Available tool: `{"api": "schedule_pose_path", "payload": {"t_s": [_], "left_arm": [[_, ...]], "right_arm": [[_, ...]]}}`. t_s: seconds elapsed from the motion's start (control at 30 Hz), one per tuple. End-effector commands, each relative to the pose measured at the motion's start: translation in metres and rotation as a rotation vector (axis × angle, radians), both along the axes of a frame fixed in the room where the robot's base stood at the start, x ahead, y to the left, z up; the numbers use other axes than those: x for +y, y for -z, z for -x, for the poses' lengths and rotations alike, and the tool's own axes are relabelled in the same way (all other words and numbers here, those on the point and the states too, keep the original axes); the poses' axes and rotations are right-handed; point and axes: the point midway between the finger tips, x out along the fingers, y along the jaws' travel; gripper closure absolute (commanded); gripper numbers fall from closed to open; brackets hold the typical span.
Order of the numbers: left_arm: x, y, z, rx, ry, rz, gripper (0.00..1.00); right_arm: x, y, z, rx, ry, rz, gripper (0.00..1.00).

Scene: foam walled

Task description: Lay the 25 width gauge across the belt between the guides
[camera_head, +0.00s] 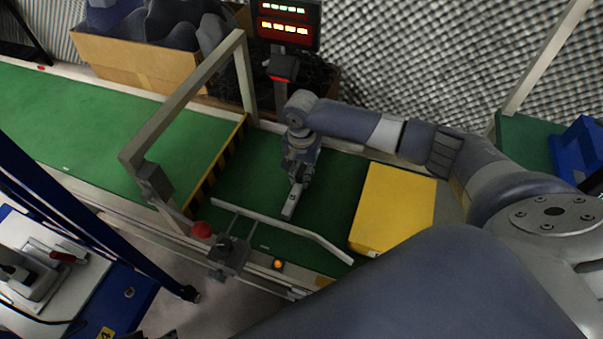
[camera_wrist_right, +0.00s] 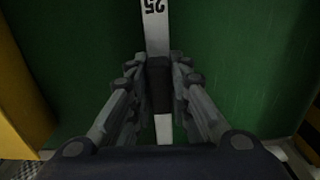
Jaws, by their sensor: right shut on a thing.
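My right gripper (camera_head: 299,172) points down over the green belt (camera_head: 240,171) and is shut on the 25 width gauge (camera_head: 291,203). The gauge is a pale, narrow bar. In the wrist view the gauge (camera_wrist_right: 156,32) shows the number 25 upside down, and the fingers (camera_wrist_right: 159,88) close on its dark middle part. The near guide (camera_head: 270,225) is a grey rail with a bent right end. The far guide is largely hidden by my right arm. I cannot tell whether the gauge touches the belt.
A yellow block (camera_head: 394,208) stands on the belt to the right. A grey frame (camera_head: 183,98) arches over the belt on the left, beside a striped strip (camera_head: 216,163). A red knob (camera_head: 202,230) is at the near edge. A lit display (camera_head: 287,22) and a cardboard box (camera_head: 137,62) stand behind.

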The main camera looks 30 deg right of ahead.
Motion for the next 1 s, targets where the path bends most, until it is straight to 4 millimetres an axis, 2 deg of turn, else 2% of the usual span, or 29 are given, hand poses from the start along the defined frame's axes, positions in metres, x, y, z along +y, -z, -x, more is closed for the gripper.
{"api": "schedule_pose_path", "payload": {"t_s": [0.17,0.2,0.3,0.67,0.8,1.0], "left_arm": [[0.000,0.004,-0.001,0.002,0.000,0.000,0.60],[0.000,0.006,-0.002,0.003,0.000,-0.001,0.60],[0.000,0.006,-0.002,0.003,0.000,-0.001,0.60],[0.000,0.006,-0.002,0.003,0.000,-0.001,0.60],[-0.001,0.001,-0.001,0.000,0.002,0.002,0.60],[-0.002,0.032,-0.006,0.022,0.003,0.001,0.60]], "right_arm": [[0.000,0.002,0.000,-0.001,0.000,-0.001,1.00],[0.000,0.002,0.000,0.000,0.000,-0.001,0.80],[0.000,0.002,0.000,-0.001,0.000,-0.001,0.62],[0.000,0.002,0.000,0.000,0.000,0.000,0.62],[0.000,-0.007,0.000,-0.001,0.000,-0.001,0.62],[0.000,-0.031,0.000,-0.001,0.001,-0.001,0.62]]}}
